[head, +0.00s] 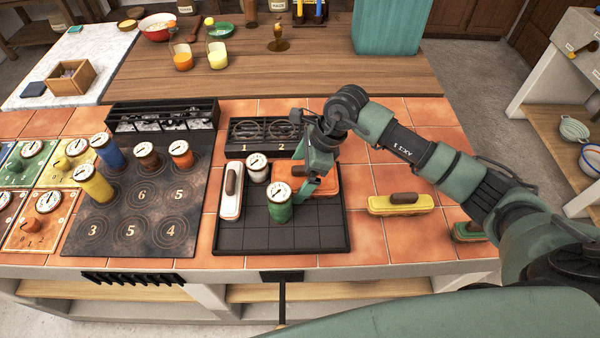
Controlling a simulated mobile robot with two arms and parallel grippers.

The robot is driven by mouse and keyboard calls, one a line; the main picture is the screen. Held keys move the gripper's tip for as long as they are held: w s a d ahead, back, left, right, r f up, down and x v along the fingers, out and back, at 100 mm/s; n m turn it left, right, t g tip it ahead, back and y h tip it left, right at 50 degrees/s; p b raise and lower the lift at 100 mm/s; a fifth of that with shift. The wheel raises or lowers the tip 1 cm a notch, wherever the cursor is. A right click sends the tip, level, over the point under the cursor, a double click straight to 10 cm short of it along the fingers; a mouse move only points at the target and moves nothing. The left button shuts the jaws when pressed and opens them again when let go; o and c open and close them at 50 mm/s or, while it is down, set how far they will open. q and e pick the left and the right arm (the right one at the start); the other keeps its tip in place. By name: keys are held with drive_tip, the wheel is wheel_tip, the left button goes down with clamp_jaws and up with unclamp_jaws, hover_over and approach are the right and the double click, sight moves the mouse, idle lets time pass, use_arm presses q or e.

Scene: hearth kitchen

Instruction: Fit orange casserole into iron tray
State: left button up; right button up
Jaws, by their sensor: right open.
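The orange casserole (328,178) lies at the back right of the black iron tray (290,239), partly hidden by my right gripper. I cannot tell whether it sits flat on the tray floor. My right gripper (306,190) is open and points down at the casserole's left part, around or just above its handle. The tray also holds a white casserole (231,203) at its left wall, a white canister (257,171) at the back and a green canister (279,209) in the middle, just left of my gripper. My left gripper is out of view.
A yellow casserole (401,204) and a green one (467,232) stand on the tiles to the right. A dark numbered plate (135,228) with several canisters lies to the left. The tray's front cells are bare. A dark two-ring unit (262,130) stands behind the tray.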

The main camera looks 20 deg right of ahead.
drive_tip(key=shift+d+r, duration=0.2)
drive_tip(key=shift+r, duration=0.2)
drive_tip(key=b+v, duration=0.2)
drive_tip(key=v, duration=0.9)
drive_tip(key=shift+b, duration=0.4)
drive_tip(key=shift+s+r, duration=0.1)
